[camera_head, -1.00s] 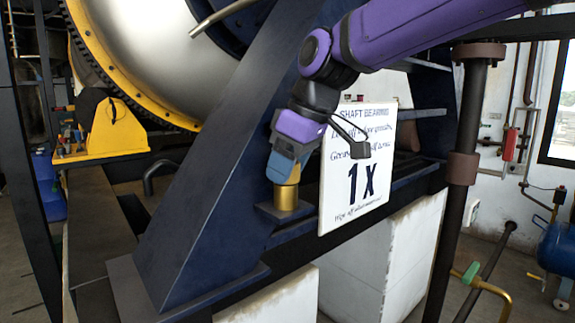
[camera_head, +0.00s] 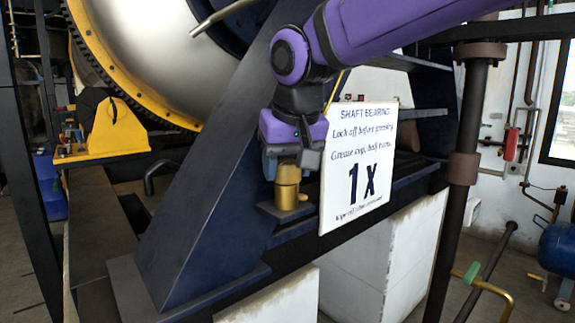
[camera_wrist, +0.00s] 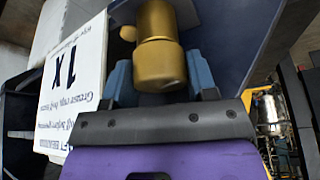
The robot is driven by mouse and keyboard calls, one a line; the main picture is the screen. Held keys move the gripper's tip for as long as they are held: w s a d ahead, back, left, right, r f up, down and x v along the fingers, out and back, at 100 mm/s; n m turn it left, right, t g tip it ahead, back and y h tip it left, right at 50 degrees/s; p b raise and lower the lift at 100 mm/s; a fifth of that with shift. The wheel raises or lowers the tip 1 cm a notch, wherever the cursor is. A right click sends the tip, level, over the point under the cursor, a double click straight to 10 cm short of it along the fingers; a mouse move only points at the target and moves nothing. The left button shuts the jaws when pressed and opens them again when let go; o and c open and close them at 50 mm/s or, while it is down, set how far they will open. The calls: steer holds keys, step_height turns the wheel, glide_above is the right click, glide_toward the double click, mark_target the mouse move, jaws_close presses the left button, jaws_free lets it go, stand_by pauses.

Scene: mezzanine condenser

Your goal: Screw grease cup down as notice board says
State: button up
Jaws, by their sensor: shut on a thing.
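The brass grease cup (camera_head: 287,190) stands upright on a dark blue ledge of the frame. My gripper (camera_head: 287,170) is over it from above, its blue fingers on either side of the cup's upper part. In the wrist view the cup (camera_wrist: 159,62) sits between the two blue fingertips of my gripper (camera_wrist: 160,75), which are shut on it. A small brass knob shows at its side. The white notice board (camera_head: 357,165) stands just to the right; it reads "Shaft bearing, Lock off before greasing, Grease cup, half turns, 1 x", with a smaller bottom line.
A slanting dark blue beam (camera_head: 215,170) rises close to the left of my gripper. A rusty brown post (camera_head: 464,165) stands right of the board. White blocks (camera_head: 375,255) lie below the ledge. A yellow bracket (camera_head: 108,132) is at the left.

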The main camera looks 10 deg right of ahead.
steer(key=shift+m+h, duration=0.7)
steer(key=shift+m, duration=0.9)
steer(key=o, duration=0.9)
